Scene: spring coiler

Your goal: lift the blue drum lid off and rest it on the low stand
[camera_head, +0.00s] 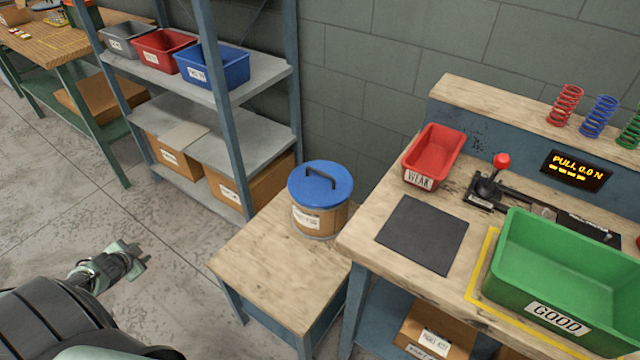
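The blue drum lid (303,186) has a dark bar handle (321,178) on top. It sits flat on a tan drum (329,220) with a white label. The drum stands at the back of a low wooden-topped stand (262,266), whose front and left top is bare. My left gripper (143,256) is at the lower left, over the floor, well left of the stand and apart from the lid. Its fingers look spread with nothing between them. My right gripper is not in view.
A workbench (365,235) adjoins the stand on the right, with a red WEAK bin (433,150), a dark mat (422,232), a lever tester (488,190) and a green GOOD bin (570,255). A shelf rack (240,170) stands behind left. The floor between my gripper and the stand is clear.

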